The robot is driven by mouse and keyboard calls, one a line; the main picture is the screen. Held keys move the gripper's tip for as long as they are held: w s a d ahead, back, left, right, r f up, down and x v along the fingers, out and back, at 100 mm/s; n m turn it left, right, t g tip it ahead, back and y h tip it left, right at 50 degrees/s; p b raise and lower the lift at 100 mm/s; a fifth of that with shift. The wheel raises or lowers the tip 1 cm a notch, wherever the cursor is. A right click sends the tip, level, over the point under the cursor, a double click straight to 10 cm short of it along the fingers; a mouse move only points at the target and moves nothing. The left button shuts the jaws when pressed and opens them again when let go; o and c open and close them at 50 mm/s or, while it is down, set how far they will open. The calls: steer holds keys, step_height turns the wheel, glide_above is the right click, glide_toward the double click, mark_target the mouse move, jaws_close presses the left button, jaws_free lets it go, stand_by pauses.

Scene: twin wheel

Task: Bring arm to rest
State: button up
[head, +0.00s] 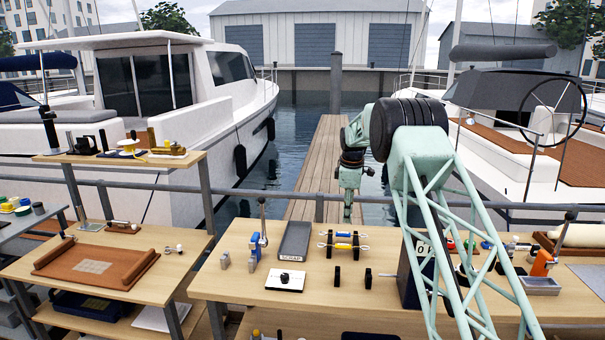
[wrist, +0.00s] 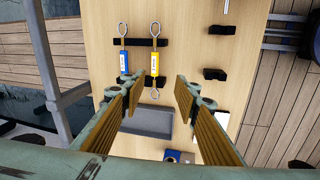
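My arm reaches from the lower right of the head view over the workbench (head: 225,285), its elbow high. My gripper (head: 347,212) hangs down near the bench's far edge. In the wrist view my gripper (wrist: 159,82) has its two fingers spread apart with nothing between them. A blue-bodied turnbuckle (wrist: 124,62) and a yellow-bodied turnbuckle (wrist: 155,65) lie across black holders (wrist: 142,42) on the bench, below the fingers and apart from them. They also show in the head view as a blue body (head: 343,234) and a yellow body (head: 343,246).
A grey tray (head: 295,240) labelled SCRAP lies left of the turnbuckles. Black holders (head: 337,276) stand in front. A railing (head: 250,190) runs behind the bench. Tools and an orange item (head: 542,262) crowd the right side. A side table (head: 190,250) stands left.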

steer(key=s+d+r+m+b, duration=0.1)
steer(key=s+r+m+b, duration=0.3)
steer(key=s+r, duration=1.95)
steer(key=s+r+m, duration=0.4)
steer(key=s, duration=1)
steer(key=s+f+m+b, duration=0.2)
steer(key=s+f+m, duration=0.1)
steer(key=s, duration=2)
steer(key=s+d+f+m+t+b, duration=0.1)
steer(key=s+f+m, duration=0.3)
steer(key=s, duration=1.9)
step_height(320, 180, down, 2)
steer(key=shift+s+f+t+b, duration=0.1)
steer(key=shift+s+t+b, duration=0.2)
steer(key=shift+s+b, duration=0.15)
steer(key=shift+w, duration=0.1)
